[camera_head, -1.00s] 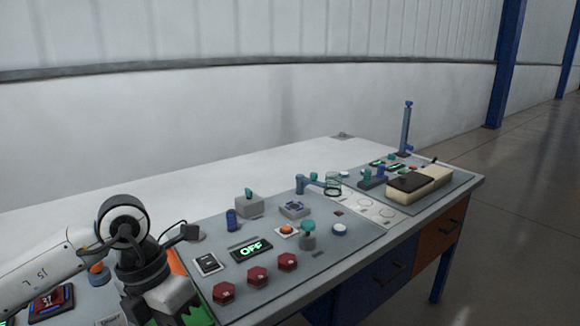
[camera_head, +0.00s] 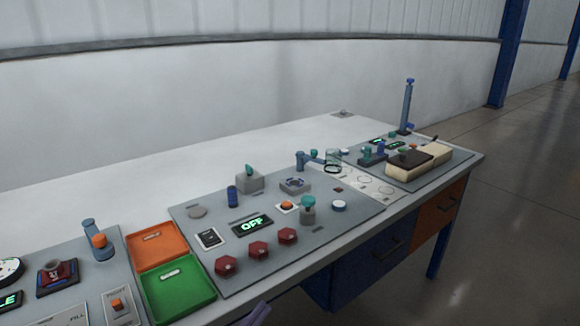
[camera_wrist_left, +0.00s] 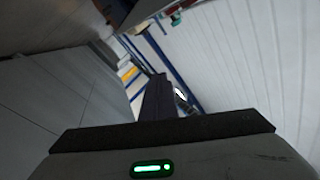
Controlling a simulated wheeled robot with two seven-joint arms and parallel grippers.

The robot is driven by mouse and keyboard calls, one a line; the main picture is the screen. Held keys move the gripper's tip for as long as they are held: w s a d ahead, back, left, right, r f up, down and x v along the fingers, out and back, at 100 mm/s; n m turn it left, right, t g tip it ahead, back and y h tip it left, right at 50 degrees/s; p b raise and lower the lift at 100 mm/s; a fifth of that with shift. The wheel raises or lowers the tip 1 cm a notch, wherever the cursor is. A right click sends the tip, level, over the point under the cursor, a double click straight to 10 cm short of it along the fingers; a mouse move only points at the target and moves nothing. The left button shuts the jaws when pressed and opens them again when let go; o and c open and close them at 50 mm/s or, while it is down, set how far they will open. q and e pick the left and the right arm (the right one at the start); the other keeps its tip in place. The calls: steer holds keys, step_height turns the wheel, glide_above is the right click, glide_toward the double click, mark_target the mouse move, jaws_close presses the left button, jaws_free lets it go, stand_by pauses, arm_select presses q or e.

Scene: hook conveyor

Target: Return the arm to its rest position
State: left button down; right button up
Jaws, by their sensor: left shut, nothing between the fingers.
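My left arm no longer reaches over the table in the head view. A small purple-grey piece shows at the bottom edge there, and I cannot tell for sure if it is part of my left gripper. In the left wrist view the dark fingers of my left gripper (camera_wrist_left: 157,97) are together and hold nothing. That view is tilted, with a pale ribbed wall and blue posts beyond the fingers. My right gripper is not in view.
The long table carries a control panel (camera_head: 325,222) with red knobs (camera_head: 258,250) and an OFF display (camera_head: 252,225). An orange tray (camera_head: 178,237) and a green tray (camera_head: 200,296) lie left of it. A blue post (camera_head: 407,105) stands at the far end. Open floor lies to the right.

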arm_select(q)
steer(key=s+a+f+n+g+y, duration=0.4)
steer(key=s+f, duration=0.5)
steer(key=f, duration=0.4)
steer(key=s+a+f+n+g+y, duration=0.4)
steer(key=s+a+f+n, duration=0.2)
steer(key=s+f, duration=0.3)
step_height(320, 180, down, 4)
steer(key=shift+a+f, duration=0.1)
steer(key=shift+a, duration=0.2)
